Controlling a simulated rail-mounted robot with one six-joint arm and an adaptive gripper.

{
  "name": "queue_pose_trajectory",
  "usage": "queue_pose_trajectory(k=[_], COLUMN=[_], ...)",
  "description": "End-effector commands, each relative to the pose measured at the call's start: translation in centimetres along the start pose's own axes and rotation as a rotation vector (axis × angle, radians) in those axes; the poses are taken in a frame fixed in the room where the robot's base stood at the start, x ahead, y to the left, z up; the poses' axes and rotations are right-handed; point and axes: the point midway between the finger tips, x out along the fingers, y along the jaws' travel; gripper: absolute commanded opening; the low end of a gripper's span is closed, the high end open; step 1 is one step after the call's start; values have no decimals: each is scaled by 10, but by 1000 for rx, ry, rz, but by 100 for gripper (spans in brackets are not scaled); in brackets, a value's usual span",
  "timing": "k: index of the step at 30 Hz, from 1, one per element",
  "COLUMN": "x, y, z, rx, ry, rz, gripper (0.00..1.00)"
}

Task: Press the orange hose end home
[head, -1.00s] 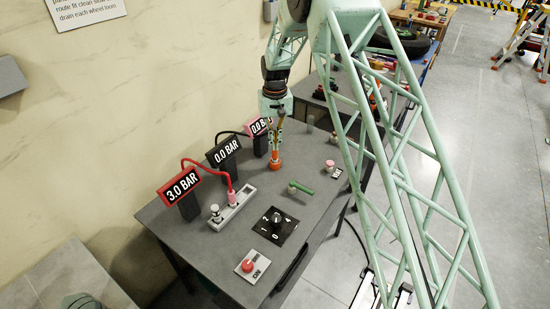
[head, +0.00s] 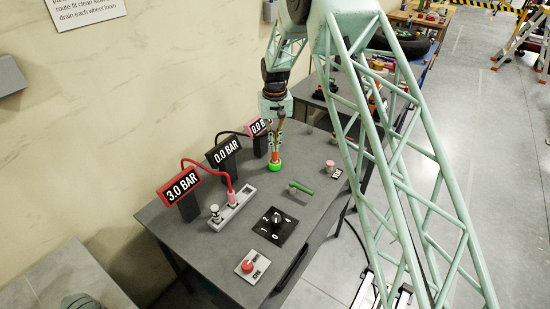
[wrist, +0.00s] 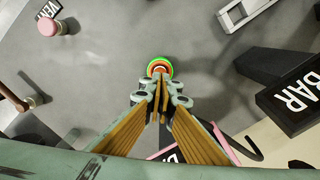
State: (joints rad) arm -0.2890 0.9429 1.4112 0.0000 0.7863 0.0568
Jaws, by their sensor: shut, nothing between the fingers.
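The orange hose end (head: 275,157) stands on the dark bench near its back part, directly below my gripper. A bright green ring (head: 275,167) shows at its base. In the wrist view the green ring (wrist: 160,59) surrounds the orange end (wrist: 160,66), partly hidden by my fingertips. My gripper (head: 276,148) points down with its fingers shut and empty, right over the orange end. In the wrist view the shut fingertips (wrist: 160,78) overlap the orange end; whether they touch it is hard to tell.
A 3.0 BAR display (head: 181,185) has a red hose running to a pink plug in a grey strip (head: 233,211). Two 0.0 BAR displays (head: 222,152) stand left of my gripper. A green lever (head: 301,187), a dial (head: 279,222) and a red button (head: 248,266) lie nearer.

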Motion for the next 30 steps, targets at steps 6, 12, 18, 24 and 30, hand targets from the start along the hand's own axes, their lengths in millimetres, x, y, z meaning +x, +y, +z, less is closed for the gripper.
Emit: queue_pose_trajectory(k=[6, 12, 18, 24, 30], x=[-5, -18, -30, -42, -54], y=[0, 0, 0, 0, 0], z=[1, 1, 0, 0, 0], rx=[0, 0, 0, 0, 0], ry=[-3, -1, 0, -1, -1], rz=[0, 0, 0, 0, 0], gripper=[0, 0, 0, 0, 0])
